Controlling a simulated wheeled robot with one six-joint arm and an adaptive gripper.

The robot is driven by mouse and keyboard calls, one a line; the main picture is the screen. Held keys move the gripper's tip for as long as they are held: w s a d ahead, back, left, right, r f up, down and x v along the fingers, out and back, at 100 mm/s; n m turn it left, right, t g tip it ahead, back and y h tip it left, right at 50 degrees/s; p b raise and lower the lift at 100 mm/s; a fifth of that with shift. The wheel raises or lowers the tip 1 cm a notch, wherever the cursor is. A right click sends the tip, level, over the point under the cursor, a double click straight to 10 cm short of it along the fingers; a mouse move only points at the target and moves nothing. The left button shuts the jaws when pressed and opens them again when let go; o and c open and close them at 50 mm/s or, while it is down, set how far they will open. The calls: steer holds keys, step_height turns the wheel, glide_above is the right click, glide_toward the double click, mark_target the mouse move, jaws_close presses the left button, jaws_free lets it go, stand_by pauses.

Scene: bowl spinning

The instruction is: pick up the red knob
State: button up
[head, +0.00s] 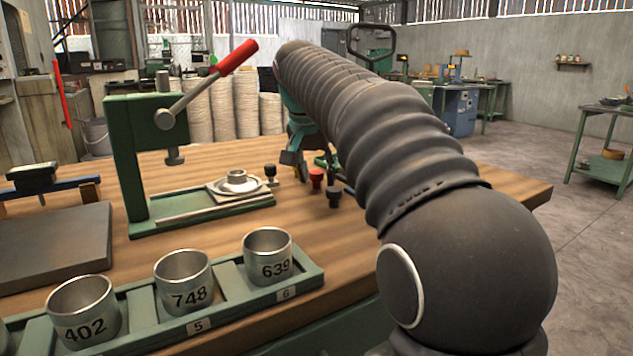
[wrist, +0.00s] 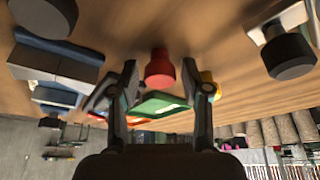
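The red knob (head: 316,179) stands on the wooden table, beside a black knob (head: 334,196) and to the right of the green press. My gripper (head: 297,165) is just left of and behind it in the head view, partly hidden by my arm. In the wrist view the red knob (wrist: 160,69) appears between the two spread fingertips of my gripper (wrist: 161,75), with clear gaps on both sides. The gripper is open and empty. I cannot tell how far the knob is from the fingertips in depth.
The green press (head: 130,165) with a red-handled lever stands left of the knobs. Another black knob (head: 271,172) is beside its base. A green rack (head: 225,305) with numbered metal cups lies at the front.

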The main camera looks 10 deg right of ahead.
steer(key=c, duration=0.5)
steer(key=shift+r, duration=0.15)
